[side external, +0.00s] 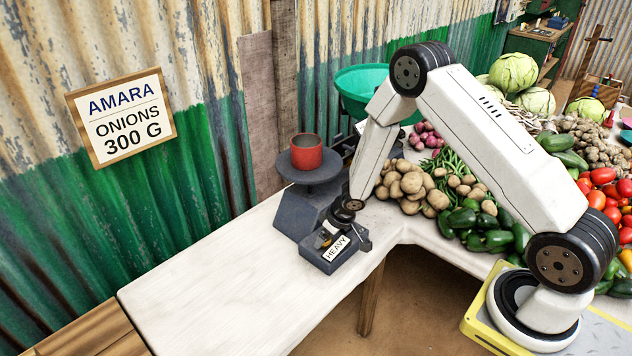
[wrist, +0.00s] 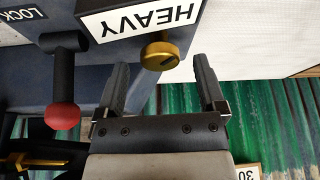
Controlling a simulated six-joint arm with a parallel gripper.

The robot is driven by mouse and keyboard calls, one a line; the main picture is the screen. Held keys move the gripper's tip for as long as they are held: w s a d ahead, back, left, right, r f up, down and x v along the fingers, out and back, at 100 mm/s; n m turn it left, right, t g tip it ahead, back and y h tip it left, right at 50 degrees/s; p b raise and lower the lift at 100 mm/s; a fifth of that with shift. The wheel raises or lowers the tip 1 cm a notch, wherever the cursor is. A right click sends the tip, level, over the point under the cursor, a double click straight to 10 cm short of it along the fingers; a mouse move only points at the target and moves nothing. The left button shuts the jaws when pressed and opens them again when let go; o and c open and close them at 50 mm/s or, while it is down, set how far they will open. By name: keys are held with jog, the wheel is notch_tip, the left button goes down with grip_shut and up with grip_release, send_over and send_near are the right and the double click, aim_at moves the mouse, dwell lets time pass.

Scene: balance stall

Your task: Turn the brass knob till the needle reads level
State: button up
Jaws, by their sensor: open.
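The brass knob (wrist: 158,56) sticks out from the dark scale (side external: 293,216) below its HEAVY label (wrist: 140,16) in the wrist view. My gripper (wrist: 161,72) is open, with one finger on each side of the knob. Gaps show between the knob and both fingers, and the knob's end lies about level with the fingertips. In the side view my gripper (side external: 346,228) is low over the front block of the scale, hiding part of it. I cannot make out the needle or its reading in either view.
A lever with a red end (wrist: 62,116) stands left of the knob, near a LOCK label (wrist: 14,18). A red cup (side external: 306,152) sits on the scale's pan. Potatoes (side external: 410,185) and peppers (side external: 470,225) lie to the right. The white counter (side external: 215,270) is clear at left.

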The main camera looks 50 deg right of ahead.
jog(key=shift+w+f, duration=0.2)
jog(key=shift+f, duration=0.3)
grip_shut()
jog(key=shift+d+n+g+y, duration=0.1)
jog(key=shift+n+g+y, duration=0.45)
jog(key=shift+n, duration=1.65)
jog(key=shift+t+y, duration=0.25)
grip_release()
jog(key=shift+r, duration=0.15)
